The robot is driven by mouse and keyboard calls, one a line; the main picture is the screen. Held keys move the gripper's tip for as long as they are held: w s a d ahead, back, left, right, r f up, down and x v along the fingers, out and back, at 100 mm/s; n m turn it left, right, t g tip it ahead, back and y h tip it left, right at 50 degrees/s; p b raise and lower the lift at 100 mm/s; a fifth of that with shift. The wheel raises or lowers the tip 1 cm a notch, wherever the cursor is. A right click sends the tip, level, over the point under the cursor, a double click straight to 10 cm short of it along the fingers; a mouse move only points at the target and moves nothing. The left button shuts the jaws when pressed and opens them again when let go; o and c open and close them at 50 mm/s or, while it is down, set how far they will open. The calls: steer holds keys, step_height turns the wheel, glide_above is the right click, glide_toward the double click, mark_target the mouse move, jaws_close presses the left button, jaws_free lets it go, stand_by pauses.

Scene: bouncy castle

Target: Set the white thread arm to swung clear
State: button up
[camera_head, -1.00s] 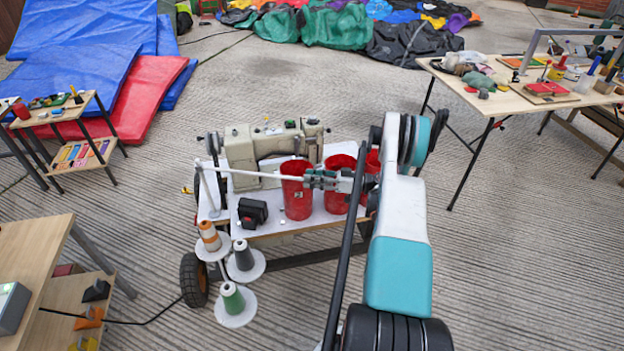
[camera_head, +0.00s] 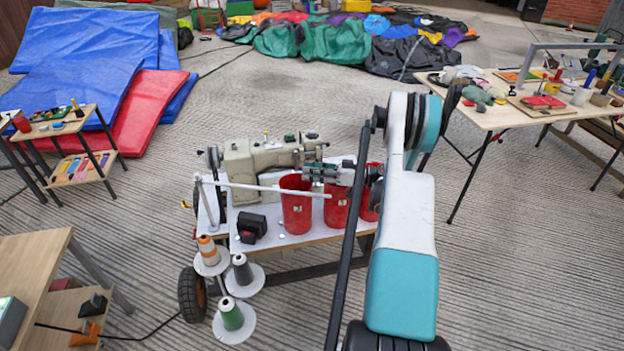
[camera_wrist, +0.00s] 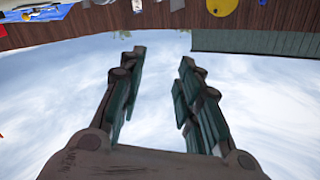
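The white thread arm (camera_head: 258,187) is a thin rod in the head view. It runs right from an upright post (camera_head: 203,205) at the left of the sewing cart, in front of the sewing machine (camera_head: 250,160) and across the red cups (camera_head: 297,210). My gripper (camera_head: 308,172) is just above the rod's right part, pointing left, and looks apart from it. In the wrist view my gripper (camera_wrist: 158,80) has its two fingers spread with nothing between them, only sky behind. The thread arm cannot be made out there.
Thread cones (camera_head: 231,313) stand on white discs at the cart's front left. A small black box (camera_head: 251,226) sits on the cart top (camera_head: 290,239). A cluttered table (camera_head: 500,113) stands right, and a wooden table (camera_head: 30,268) lower left.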

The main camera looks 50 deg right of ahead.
steer(key=shift+r, duration=0.15)
steer(key=shift+w+a, duration=0.1)
steer(key=c, duration=0.6)
steer(key=w+a+n+g, duration=0.1)
steer(key=w+a+n+g+h+p, duration=0.1)
steer(key=a, duration=0.1)
steer(key=a+f+n+g, duration=0.1)
steer(key=shift+w+a+n+g+h+p, duration=0.3)
steer(key=shift+w+a+n+h+p, duration=0.1)
jaws_close()
steer(key=s+a+f+n+g+h+p, duration=0.1)
steer(key=a+n+g+h+p, duration=0.15)
steer(key=a+n+g, duration=0.35)
steer(key=s+d+r+n+g+h+p, duration=0.1)
steer(key=s+r+n+g+h+p, duration=0.25)
steer(key=s+r+n+h, duration=0.6)
steer(key=w+d+f+n+y+b, duration=0.1)
steer(key=w+d+f+b, duration=0.1)
steer(key=f, duration=0.5)
steer(key=w+d+f+n+b, duration=0.1)
steer(key=w+d+f+b, duration=0.2)
steer(key=f, duration=0.4)
steer(key=shift+d+f+y+b, duration=0.25)
steer(key=shift+y+b, duration=0.15)
steer(key=shift+b, duration=0.3)
